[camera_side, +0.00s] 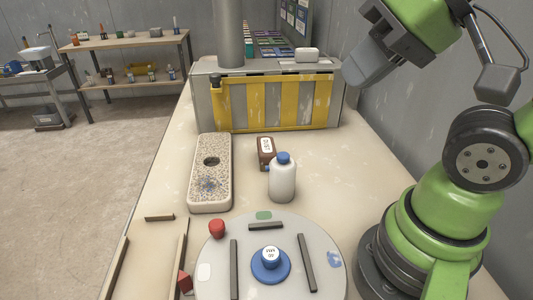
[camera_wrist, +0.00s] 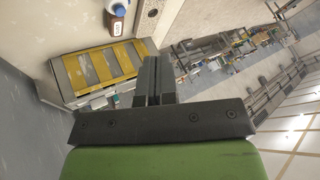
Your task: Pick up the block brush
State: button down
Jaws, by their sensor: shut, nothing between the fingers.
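No thing in view is clearly a block brush. A small brown block-shaped thing with a white label (camera_side: 266,152) stands on the table behind a white bottle with a blue cap (camera_side: 283,180); I cannot tell whether it is the brush. It also shows at the top of the wrist view, beside the bottle's blue cap (camera_wrist: 119,9). My gripper (camera_wrist: 153,64) is shut and empty, its dark fingers together. It is high above the table, well away from these things. In the side view the upper arm is at the top right and the fingertips are not clear.
A speckled slab with a dark hole (camera_side: 209,143) lies left of the bottle. In front is a round grey turntable (camera_side: 215,270) with dark bars and a blue-based container (camera_side: 270,262). A grey box with yellow stripes (camera_side: 208,85) stands behind. The table right of the bottle is clear.

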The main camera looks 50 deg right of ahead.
dwell(0.3)
jog(key=shift+c, duration=2.2)
grip_release()
jog(key=n+g+h, duration=0.4)
jog(key=n+h, duration=0.1)
jog(key=n, duration=2.6)
send_over(267, 147)
jog(key=s+a, duration=0.2)
jog(key=f, duration=2.1)
jog(key=shift+s+d, duration=0.15)
jog(key=shift+d, duration=0.1)
jog(key=x, duration=0.3)
jog(key=shift+f, duration=0.25)
jog(key=shift+w+x, duration=0.2)
jog(key=shift+x, duration=3)
